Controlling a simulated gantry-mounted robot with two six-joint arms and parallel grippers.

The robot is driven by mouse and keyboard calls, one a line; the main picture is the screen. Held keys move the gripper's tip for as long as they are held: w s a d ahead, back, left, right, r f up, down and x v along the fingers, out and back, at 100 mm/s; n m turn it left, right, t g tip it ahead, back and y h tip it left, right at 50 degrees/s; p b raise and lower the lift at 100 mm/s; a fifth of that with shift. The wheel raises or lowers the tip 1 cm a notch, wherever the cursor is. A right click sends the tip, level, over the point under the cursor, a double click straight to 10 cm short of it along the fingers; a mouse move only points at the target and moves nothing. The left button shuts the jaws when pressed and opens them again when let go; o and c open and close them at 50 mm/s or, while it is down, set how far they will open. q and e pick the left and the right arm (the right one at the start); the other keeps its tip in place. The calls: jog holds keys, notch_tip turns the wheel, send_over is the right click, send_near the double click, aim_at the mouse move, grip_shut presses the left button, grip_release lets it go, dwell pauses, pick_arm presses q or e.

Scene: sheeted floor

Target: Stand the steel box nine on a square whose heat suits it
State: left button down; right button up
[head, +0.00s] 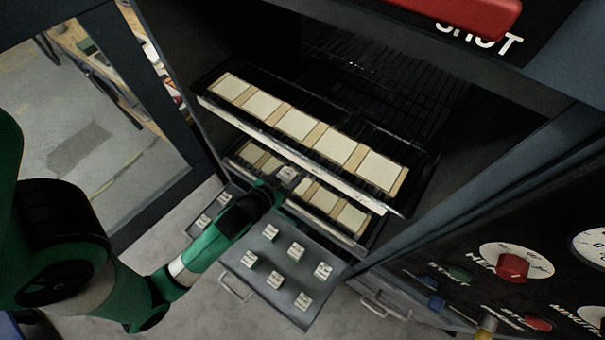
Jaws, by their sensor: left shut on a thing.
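My green left arm reaches in from the left, and its dark gripper (279,184) is shut on a small steel box (288,173). The box is in front of the oven's racks, close to the lower one; its marking is too small to read. Pale squares (297,125) lie in a row on the upper rack. More squares (351,217) lie on the lower rack, where my gripper and the box hide part of the row. I cannot read any heat marks on the squares. My right gripper is not in view.
Several similar small boxes (295,251) stand on a grey pulled-out tray (262,291) below the racks. The upper rack's front edge (290,149) overhangs the lower one. A control panel with a red knob (512,267) is at right. An open door frame (150,90) stands at left.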

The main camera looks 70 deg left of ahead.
pick_arm(q)
jog(key=w+a+f+b, duration=0.2)
jog(key=f, duration=0.1)
jog(key=w+a+f+b, duration=0.1)
jog(key=w+f, duration=0.1)
jog(key=shift+a+f, duration=0.15)
jog(key=shift+a, duration=0.05)
jog(key=shift+w+a+f, duration=0.2)
jog(key=shift+w+f, duration=0.05)
jog(key=shift+f, duration=0.1)
jog(key=shift+w+a+f+b, duration=0.1)
jog(key=shift+f+b, duration=0.55)
jog(key=shift+f, duration=0.3)
jog(key=shift+w+a+f+b, duration=0.1)
jog(key=shift+f+b, duration=0.5)
jog(key=shift+f, duration=0.35)
jog(key=shift+f, duration=0.1)
jog(key=shift+c, duration=1)
grip_release()
jog(key=shift+s+r, duration=0.1)
jog(key=shift+r, duration=0.15)
jog(key=p+v, duration=0.3)
jog(key=v, duration=0.8)
jog(key=shift+s+d+r+p, duration=0.1)
jog(key=shift+s+d+p, duration=0.1)
jog(key=shift+d+p, duration=0.15)
